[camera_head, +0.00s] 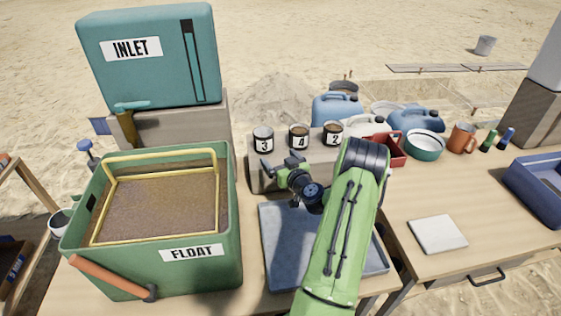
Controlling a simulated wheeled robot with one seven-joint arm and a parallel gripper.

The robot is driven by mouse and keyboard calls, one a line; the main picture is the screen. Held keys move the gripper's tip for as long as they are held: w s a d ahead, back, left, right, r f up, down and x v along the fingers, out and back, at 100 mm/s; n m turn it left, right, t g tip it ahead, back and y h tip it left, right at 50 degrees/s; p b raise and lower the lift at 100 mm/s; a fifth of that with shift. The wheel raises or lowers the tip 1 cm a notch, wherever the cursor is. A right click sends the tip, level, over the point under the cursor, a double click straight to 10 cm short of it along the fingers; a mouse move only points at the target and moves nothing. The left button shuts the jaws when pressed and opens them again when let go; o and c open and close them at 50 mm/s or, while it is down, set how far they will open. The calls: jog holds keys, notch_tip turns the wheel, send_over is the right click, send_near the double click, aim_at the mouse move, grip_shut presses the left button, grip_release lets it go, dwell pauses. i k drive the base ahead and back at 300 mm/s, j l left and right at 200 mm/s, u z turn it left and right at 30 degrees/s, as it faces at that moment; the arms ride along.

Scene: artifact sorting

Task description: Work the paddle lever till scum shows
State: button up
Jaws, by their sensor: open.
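The green tank labelled FLOAT (236,275) stands on the table at the left. Brown, speckled material (160,208) fills it, inside a yellow frame (222,205); whether the specks are scum I cannot tell. An orange-brown lever (108,276) slants across the tank's front left, its lower end at a dark pivot. I cannot tell for certain that it is the paddle lever. My gripper (278,172) is open and empty, above the back of the grey tray, right of the tank and apart from the lever.
A teal INLET tank (150,75) with a tap (132,106) stands behind on a block. Numbered cups (263,138) line a ledge beyond my gripper. The grey tray (275,255) is bare. Blue jugs (336,110), a red tray (398,158), a bowl (424,146) and a white slab (437,234) are at right.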

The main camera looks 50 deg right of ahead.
aim_at(148, 293)
jog(key=k+j, duration=0.3)
jog(key=k, duration=0.15)
jog(key=k+j, duration=0.3)
jog(key=k, duration=0.15)
